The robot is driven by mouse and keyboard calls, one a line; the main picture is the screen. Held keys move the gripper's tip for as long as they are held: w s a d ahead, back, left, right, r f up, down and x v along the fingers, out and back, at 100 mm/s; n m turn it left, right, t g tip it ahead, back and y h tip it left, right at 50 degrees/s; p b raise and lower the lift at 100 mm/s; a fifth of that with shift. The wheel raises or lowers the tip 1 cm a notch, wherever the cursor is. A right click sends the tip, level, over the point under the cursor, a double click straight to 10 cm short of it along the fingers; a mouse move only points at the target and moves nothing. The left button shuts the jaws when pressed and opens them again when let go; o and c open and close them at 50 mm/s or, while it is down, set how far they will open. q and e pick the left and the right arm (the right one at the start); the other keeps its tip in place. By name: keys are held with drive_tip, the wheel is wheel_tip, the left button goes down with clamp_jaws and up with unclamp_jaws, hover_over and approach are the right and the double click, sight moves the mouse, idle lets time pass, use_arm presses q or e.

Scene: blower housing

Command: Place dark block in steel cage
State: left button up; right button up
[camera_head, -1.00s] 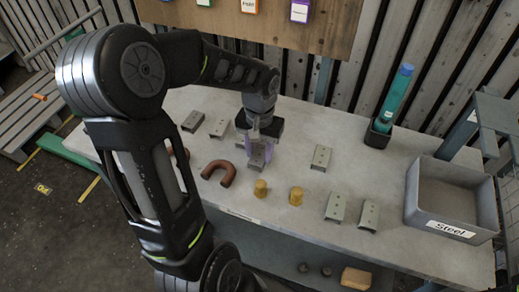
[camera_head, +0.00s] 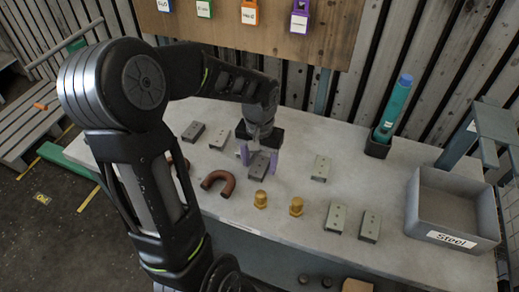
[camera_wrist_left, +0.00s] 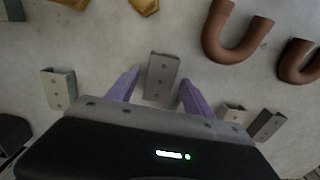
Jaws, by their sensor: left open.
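A dark grey block with small holes (camera_head: 258,168) lies on the pale table, and it also shows in the left wrist view (camera_wrist_left: 161,78). My left gripper (camera_head: 259,158) is open above it, its two purple fingers on either side of the block. In the left wrist view the fingers (camera_wrist_left: 160,82) straddle the block's near part, with a gap on each side. Similar grey blocks lie to the left (camera_head: 194,131) and to the right (camera_head: 320,168). A grey open bin labelled Steel (camera_head: 447,238) stands at the table's right end and looks empty. My right gripper is not in view.
Brown U-shaped pipes (camera_head: 219,182) lie left of the gripper. Two brass fittings (camera_head: 296,206) stand in front. Two more grey blocks (camera_head: 336,217) lie before the bin. A teal bottle in a dark holder (camera_head: 392,110) stands at the back right.

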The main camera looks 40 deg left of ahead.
sight(260, 166)
use_arm(q)
drive_tip(key=shift+r, duration=0.45)
wheel_tip(260, 166, up, 11)
drive_tip(key=shift+b, duration=0.45)
drive_tip(key=shift+o, duration=0.4)
